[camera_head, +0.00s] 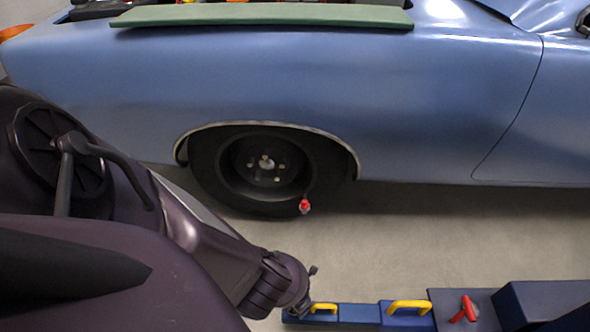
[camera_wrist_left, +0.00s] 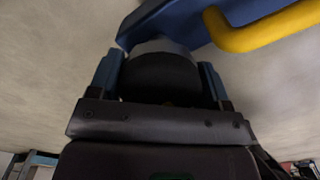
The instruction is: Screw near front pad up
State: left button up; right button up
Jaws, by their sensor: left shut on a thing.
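The near front pad (camera_wrist_left: 160,75) shows in the left wrist view as a dark round pad with a grey collar, at the end of a blue lift arm. My left gripper (camera_wrist_left: 157,88) is shut on it, one finger on each side. In the head view my left gripper (camera_head: 297,292) is at the left end of the blue lift arm (camera_head: 358,314), low in the picture. There the pad is hidden by my wrist, and its screw thread cannot be made out. My right gripper is in neither view.
A blue car (camera_head: 420,110) stands behind, its front wheel (camera_head: 262,168) in the arch and a green cover (camera_head: 260,15) on the fender. Yellow handles (camera_head: 410,306) and a red handle (camera_head: 466,309) stick up from the lift. The floor (camera_head: 400,235) between is clear.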

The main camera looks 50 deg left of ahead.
pick_arm(q)
jog(key=shift+s+f, duration=0.1)
jog(key=shift+s, duration=0.1)
jog(key=o, duration=0.9)
jog(key=shift+w, duration=0.1)
jog(key=shift+w, duration=0.1)
